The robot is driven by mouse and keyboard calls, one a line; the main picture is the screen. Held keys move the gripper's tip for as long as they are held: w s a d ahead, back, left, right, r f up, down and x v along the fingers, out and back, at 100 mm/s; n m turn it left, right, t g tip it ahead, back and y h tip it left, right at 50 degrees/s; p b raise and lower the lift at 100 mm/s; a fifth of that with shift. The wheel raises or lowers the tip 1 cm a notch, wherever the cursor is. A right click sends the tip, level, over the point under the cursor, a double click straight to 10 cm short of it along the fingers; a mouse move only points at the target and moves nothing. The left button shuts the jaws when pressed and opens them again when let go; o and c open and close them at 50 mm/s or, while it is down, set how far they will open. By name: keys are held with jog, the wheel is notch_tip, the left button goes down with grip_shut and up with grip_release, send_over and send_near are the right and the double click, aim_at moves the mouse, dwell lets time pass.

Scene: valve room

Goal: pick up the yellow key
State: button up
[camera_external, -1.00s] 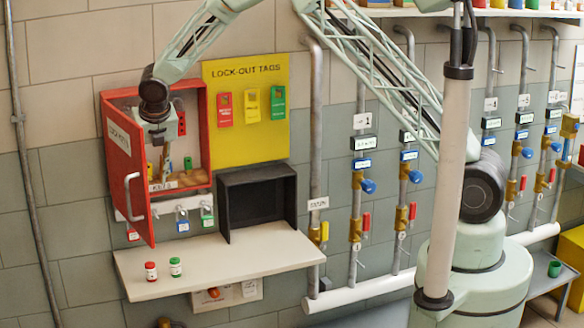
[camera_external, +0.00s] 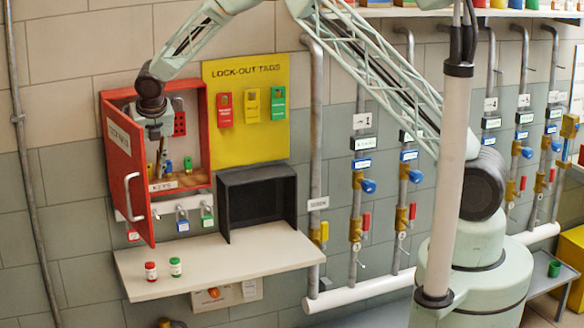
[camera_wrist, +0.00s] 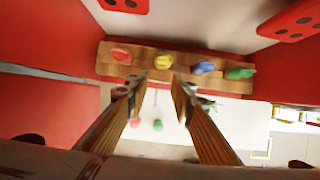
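The yellow key (camera_wrist: 163,62) stands in a wooden key rack (camera_wrist: 112,70) in the wrist view, between the red key (camera_wrist: 121,56) and the blue key (camera_wrist: 203,67). A green key (camera_wrist: 240,73) is at the right end. My gripper (camera_wrist: 160,82) is open and empty. Its two fingertips lie to either side of the yellow key's line in the picture, seemingly short of it. In the external view my gripper (camera_external: 160,160) points down inside the open red cabinet, over the rack (camera_external: 186,181). I cannot make out the yellow key clearly there.
Red cabinet walls (camera_wrist: 45,115) close in around the gripper. The open door (camera_external: 124,170) stands at the left. Below are padlocks (camera_external: 182,219) and a shelf (camera_external: 215,264) with a red (camera_external: 151,271) and a green jar (camera_external: 175,267).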

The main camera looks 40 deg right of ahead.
aim_at(148, 164)
jog(key=w, duration=0.1)
jog(key=w+d, duration=0.1)
jog(key=w, duration=0.1)
jog(key=shift+w+d+f, duration=0.1)
jog(key=shift+w+d, duration=0.05)
jog(key=shift+w, duration=0.15)
jog(key=shift+w+f, duration=0.15)
jog(key=shift+f, duration=0.3)
jog(key=c, duration=0.5)
jog(key=shift+o, duration=0.2)
jog(key=shift+r, duration=0.15)
jog(key=shift+r, duration=0.7)
jog(key=shift+f, duration=0.1)
